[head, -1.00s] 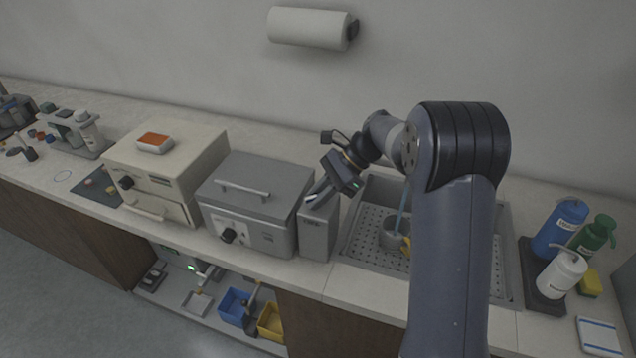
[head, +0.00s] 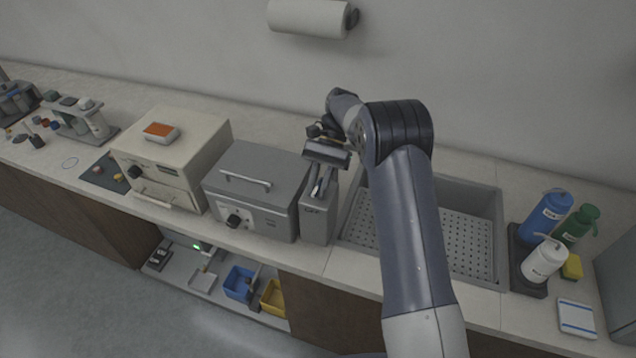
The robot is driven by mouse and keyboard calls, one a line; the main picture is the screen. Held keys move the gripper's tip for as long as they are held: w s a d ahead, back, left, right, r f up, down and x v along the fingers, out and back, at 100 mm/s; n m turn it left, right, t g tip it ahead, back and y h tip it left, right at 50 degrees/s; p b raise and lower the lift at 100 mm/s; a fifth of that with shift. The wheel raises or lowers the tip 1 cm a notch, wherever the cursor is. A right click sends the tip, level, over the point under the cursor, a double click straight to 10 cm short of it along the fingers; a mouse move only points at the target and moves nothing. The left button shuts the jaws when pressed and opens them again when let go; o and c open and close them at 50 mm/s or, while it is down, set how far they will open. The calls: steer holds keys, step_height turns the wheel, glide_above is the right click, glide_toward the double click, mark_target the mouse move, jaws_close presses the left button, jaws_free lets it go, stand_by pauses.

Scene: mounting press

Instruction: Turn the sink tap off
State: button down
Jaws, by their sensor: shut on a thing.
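The sink (head: 497,262) is a grey basin with a perforated floor, set in the counter. My arm crosses in front of it. I cannot make out the tap or its handle; no running water shows in the visible parts of the basin. My gripper (head: 318,190) is left of the sink, pointing down at the top of a narrow grey box (head: 316,222). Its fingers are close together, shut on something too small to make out. I cannot tell whether they touch the box.
A grey lidded machine (head: 255,185) stands left of the box, with a cream oven (head: 165,165) beyond. Blue (head: 545,220), green (head: 577,225) and white bottles (head: 544,260) stand right of the sink. A paper roll (head: 308,18) hangs on the wall. The counter's front edge is mostly clear.

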steer(key=shift+n+h, duration=0.3)
steer(key=shift+n, duration=0.1)
steer(key=c, duration=1.4)
jaws_free()
steer(key=shift+o, duration=0.2)
